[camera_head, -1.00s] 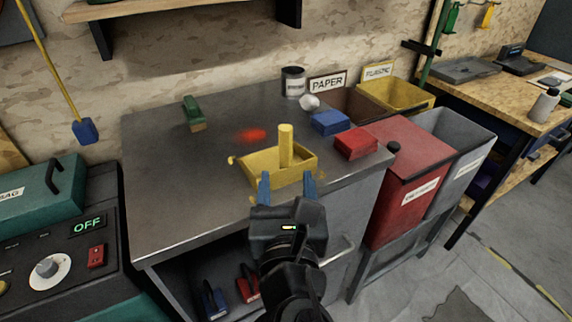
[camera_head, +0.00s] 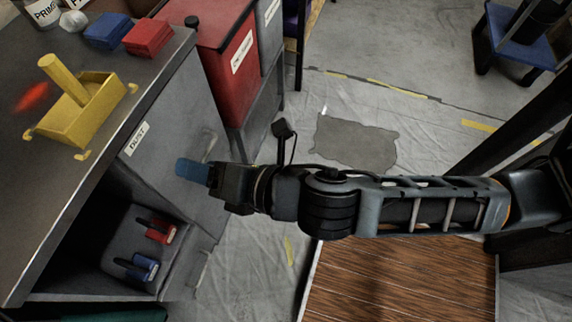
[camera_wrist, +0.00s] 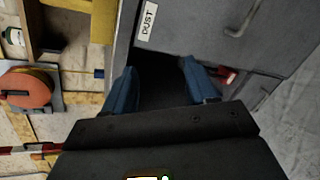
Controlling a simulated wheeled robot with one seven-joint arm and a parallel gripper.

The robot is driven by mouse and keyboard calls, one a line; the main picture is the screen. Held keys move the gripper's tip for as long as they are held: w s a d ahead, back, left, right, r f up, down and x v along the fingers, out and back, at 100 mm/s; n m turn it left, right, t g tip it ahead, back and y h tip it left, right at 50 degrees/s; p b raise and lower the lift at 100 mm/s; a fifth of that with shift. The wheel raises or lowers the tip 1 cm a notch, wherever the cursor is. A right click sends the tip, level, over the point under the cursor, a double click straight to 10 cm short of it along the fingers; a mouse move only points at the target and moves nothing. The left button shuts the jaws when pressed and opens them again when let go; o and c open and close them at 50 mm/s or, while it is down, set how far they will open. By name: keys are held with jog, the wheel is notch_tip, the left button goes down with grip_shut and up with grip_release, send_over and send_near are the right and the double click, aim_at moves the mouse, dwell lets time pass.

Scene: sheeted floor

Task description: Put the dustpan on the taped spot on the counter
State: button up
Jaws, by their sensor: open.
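The yellow dustpan (camera_head: 82,112) with its upright, tilted handle rests on the grey counter (camera_head: 88,182). Small yellow tape marks (camera_head: 82,155) show at its corners, so it sits within the taped spot; exact alignment is hard to judge. My gripper (camera_head: 188,168) has blue fingers and is out past the counter's front, to the right of the dustpan and apart from it. In the wrist view my gripper (camera_wrist: 157,72) has its fingers spread with nothing between them. A yellow patch at the top there may be the dustpan.
Blue (camera_head: 107,31) and red (camera_head: 148,37) blocks lie on the counter behind the dustpan. A red glow (camera_head: 32,97) marks the counter left of it. A red bin (camera_head: 225,60) stands beyond. Open floor lies to the right.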

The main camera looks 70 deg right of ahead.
jog(key=s+d+r+m, duration=0.1)
jog(key=s+r+m, duration=0.1)
jog(key=s+m, duration=0.8)
jog(key=s+d+r+m+y, duration=0.1)
jog(key=s+r+m, duration=0.2)
jog(key=s+m, duration=0.6)
jog(key=m, duration=0.4)
jog(key=shift+s+d, duration=0.15)
jog(key=shift+s, duration=0.2)
